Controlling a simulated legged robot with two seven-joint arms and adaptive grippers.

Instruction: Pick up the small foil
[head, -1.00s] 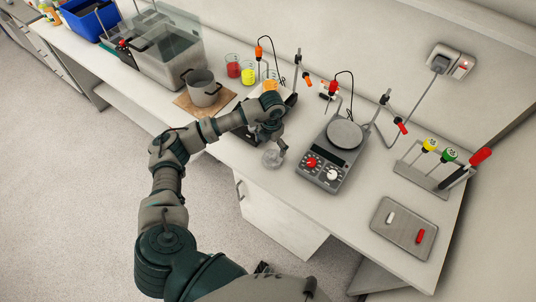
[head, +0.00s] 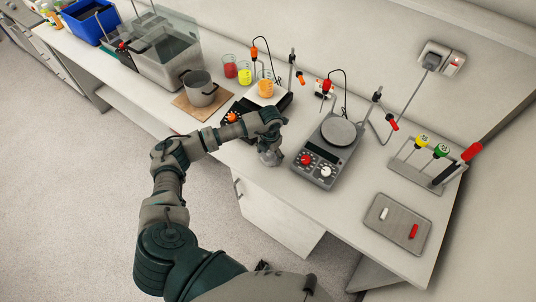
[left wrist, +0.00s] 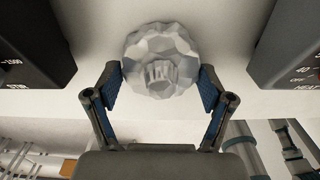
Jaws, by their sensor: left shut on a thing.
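The small foil is a crumpled silver-grey ball (left wrist: 162,60) with a ridged knob in its middle, seen in the left wrist view between my fingers. In the head view the foil (head: 270,158) is mostly hidden below my left gripper (head: 268,146), at the bench's front edge between two hotplates. My left gripper (left wrist: 160,92) is shut on the foil, with a blue-padded finger on each side of it. I cannot tell whether the foil still touches the bench. My right gripper is not in view.
A hotplate stirrer (head: 328,150) stands right of the foil, with another hotplate behind my left gripper holding an orange beaker (head: 266,88). A pot (head: 200,88) stands further left. A tray (head: 398,222) lies at the front right of the bench (head: 345,205).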

